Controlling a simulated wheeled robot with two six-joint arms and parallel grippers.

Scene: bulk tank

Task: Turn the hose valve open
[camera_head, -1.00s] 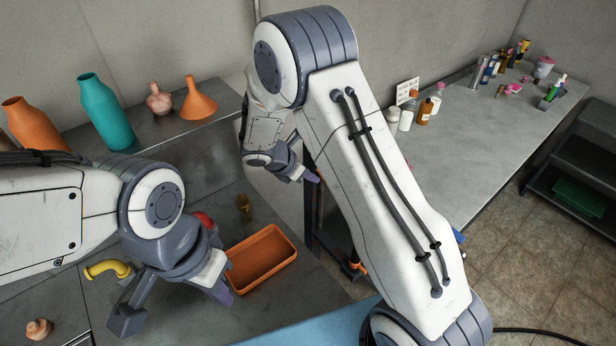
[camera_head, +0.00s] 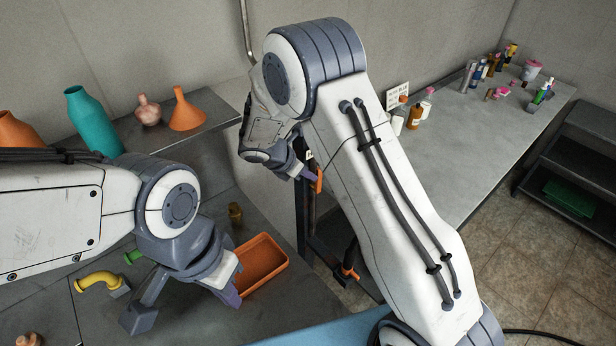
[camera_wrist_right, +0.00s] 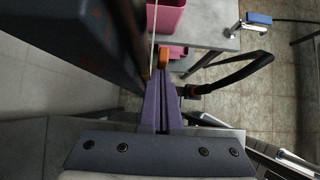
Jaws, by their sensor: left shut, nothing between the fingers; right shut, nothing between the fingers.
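An orange handle (camera_head: 319,180), which looks like the hose valve's lever, is on a dark post right beside my right gripper (camera_head: 312,176). In the right wrist view the orange handle (camera_wrist_right: 164,57) is just beyond the tips of the shut purple fingers (camera_wrist_right: 161,85); I cannot tell if they touch. A black hose (camera_wrist_right: 240,76) curves off to the right there. In the head view a black hose piece with an orange end (camera_head: 348,271) hangs lower down. My left gripper (camera_head: 234,293) is shut and empty, over the near counter beside an orange tray.
The orange tray (camera_head: 262,268) and a yellow elbow pipe (camera_head: 98,281) are on the near counter. An orange funnel (camera_head: 187,112) and teal bottle (camera_head: 92,122) stand on the shelf behind. A grey bench (camera_head: 480,130) with several bottles runs right. In the wrist view a pink bin (camera_wrist_right: 166,17) is above.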

